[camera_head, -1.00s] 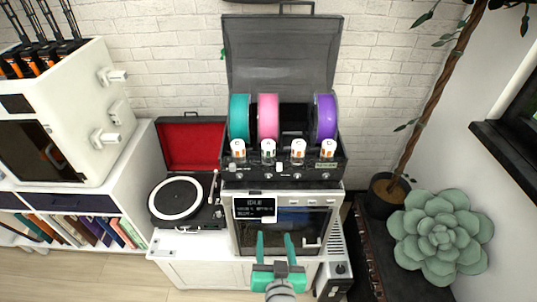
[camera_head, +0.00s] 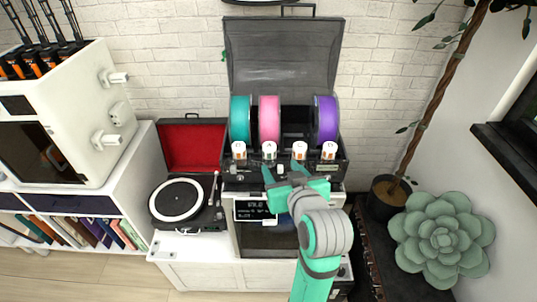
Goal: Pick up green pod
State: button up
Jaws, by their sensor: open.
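The green thing in the open black box is a teal-green spool (camera_head: 240,119), standing upright at the left end of the row. I cannot tell for certain whether it is the green pod; no other small pod shows clearly. My gripper (camera_head: 285,168) is open, its two teal fingers pointing toward the box's front edge. It is below and to the right of the teal spool, apart from it. Nothing shows between the fingers. My arm hides part of the machine beneath the box.
A pink spool (camera_head: 269,119) stands close beside the teal one; a purple spool (camera_head: 325,118) stands farther right. A turntable (camera_head: 178,200) lies left; a succulent (camera_head: 442,238) stands right.

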aim_at(271, 153)
jog(key=x, duration=0.5)
jog(key=shift+w+r, duration=0.2)
jog(key=shift+w, duration=0.1)
jog(key=x, duration=0.3)
jog(key=shift+w+a, duration=0.2)
jog(key=shift+w, duration=0.2)
jog(key=shift+w+f, duration=0.25)
jog(key=shift+w, duration=0.3)
jog(key=shift+a, duration=0.1)
jog(key=shift+c, duration=0.4)
jog(key=c, duration=1.1)
jog(key=shift+a, duration=0.1)
